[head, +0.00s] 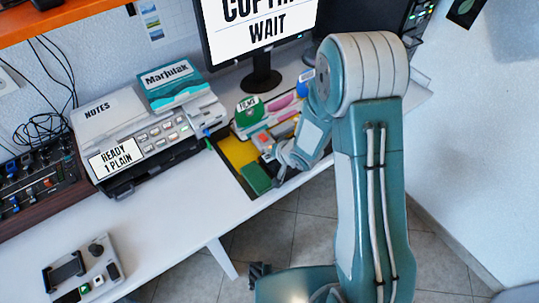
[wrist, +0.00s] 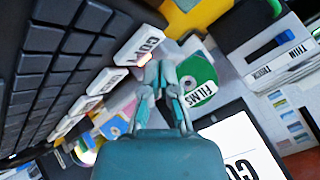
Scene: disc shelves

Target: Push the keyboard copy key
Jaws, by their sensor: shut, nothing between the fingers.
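In the wrist view a dark keyboard (wrist: 62,68) fills the left side. A white key marked COPY (wrist: 138,44) stands at its right edge, with a reddish glow at its lower end. My gripper (wrist: 158,68) is shut and empty, its tips just beside the lower right end of that key. I cannot tell whether they touch it. In the head view my arm reaches over the desk, and my gripper is partly hidden by its own links; I cannot make out the keyboard or the key there.
A green disc marked FILMS (wrist: 196,80) lies close right of my fingertips. Other white keys (wrist: 106,80) line the keyboard's edge. The monitor (head: 262,28) reads WAIT. A NOTES machine (head: 125,125) stands left on the desk.

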